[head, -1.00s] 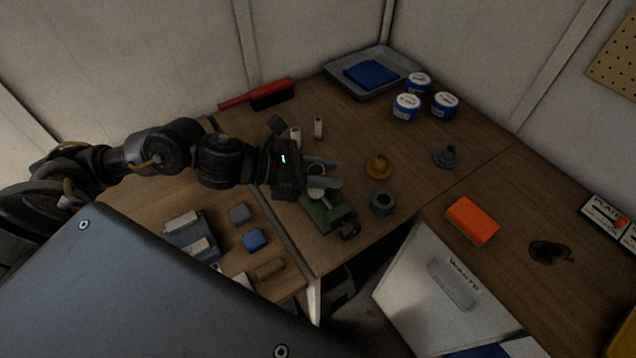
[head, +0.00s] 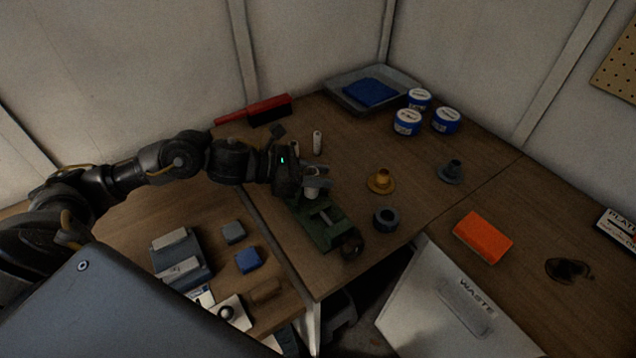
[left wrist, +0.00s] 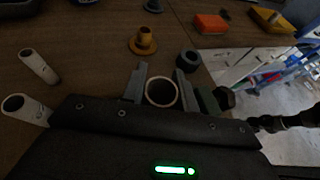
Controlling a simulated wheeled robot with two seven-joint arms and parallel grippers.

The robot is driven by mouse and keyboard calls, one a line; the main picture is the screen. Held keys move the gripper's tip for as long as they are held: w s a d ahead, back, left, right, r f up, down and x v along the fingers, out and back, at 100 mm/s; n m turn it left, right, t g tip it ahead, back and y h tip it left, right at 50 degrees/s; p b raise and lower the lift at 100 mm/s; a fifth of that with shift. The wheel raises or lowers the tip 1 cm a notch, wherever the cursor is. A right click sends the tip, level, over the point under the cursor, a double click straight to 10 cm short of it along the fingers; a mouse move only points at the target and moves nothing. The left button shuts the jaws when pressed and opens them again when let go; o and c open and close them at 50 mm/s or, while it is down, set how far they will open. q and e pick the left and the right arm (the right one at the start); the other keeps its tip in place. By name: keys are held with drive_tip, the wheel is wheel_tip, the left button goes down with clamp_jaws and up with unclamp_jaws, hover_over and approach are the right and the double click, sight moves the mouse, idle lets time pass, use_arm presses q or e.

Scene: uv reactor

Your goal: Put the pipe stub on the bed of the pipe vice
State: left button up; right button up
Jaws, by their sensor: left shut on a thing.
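The pipe stub (head: 311,193) is a short pale tube. My left gripper (head: 316,182) is shut on it at the far end of the green pipe vice (head: 325,234). In the left wrist view the stub (left wrist: 161,92) stands between the two grey fingers, its round open end facing the camera. The vice (left wrist: 208,101) is mostly hidden there behind the gripper. The stub's lower end is hard to see, so I cannot tell whether it touches the bed. My right gripper is in neither view.
Another pale tube (head: 317,142) stands behind the gripper; two show in the left wrist view (left wrist: 38,66). A yellow flanged fitting (head: 381,181) and a dark grey ring (head: 386,219) sit right of the vice. The waste bin (head: 440,295) is in front.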

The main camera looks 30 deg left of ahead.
use_arm(q)
drive_tip(key=shift+w+a+f, duration=0.15)
drive_tip(key=shift+w+f, duration=0.05)
drive_tip(key=shift+f, duration=0.15)
wheel_tip(320, 180, down, 2)
drive_tip(key=shift+f+p, duration=0.1)
drive_tip(key=shift+p, duration=0.7)
drive_tip(key=shift+f, duration=0.4)
drive_tip(key=shift+f, duration=0.1)
drive_tip(key=o, duration=0.9)
drive_tip(key=shift+o, duration=0.2)
